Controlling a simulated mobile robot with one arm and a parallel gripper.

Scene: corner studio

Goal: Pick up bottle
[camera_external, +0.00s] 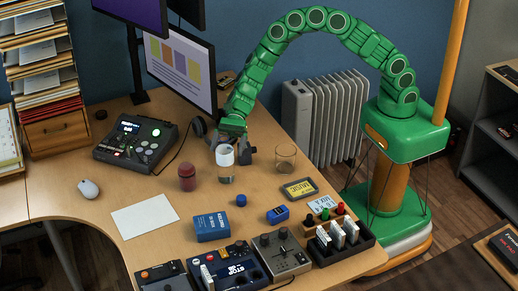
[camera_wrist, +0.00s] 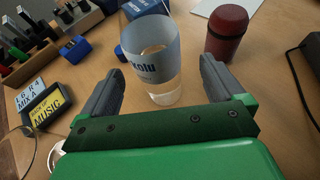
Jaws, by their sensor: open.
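A clear bottle (camera_external: 224,165) with a pale upper part stands upright on the wooden desk (camera_external: 160,255). My gripper (camera_external: 235,150) is low over the desk, just behind the bottle in the external view. In the wrist view my gripper (camera_wrist: 161,68) is open, with one finger on each side of the bottle and gaps to both. I cannot tell how far the bottle lies between the fingers.
A dark red jar (camera_external: 187,178) stands left of the bottle, close to one finger in the wrist view. An empty glass (camera_external: 286,158) stands to the right. Headphones (camera_external: 199,127) lie behind. A blue box (camera_external: 212,227) and blue cap (camera_external: 241,200) lie in front.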

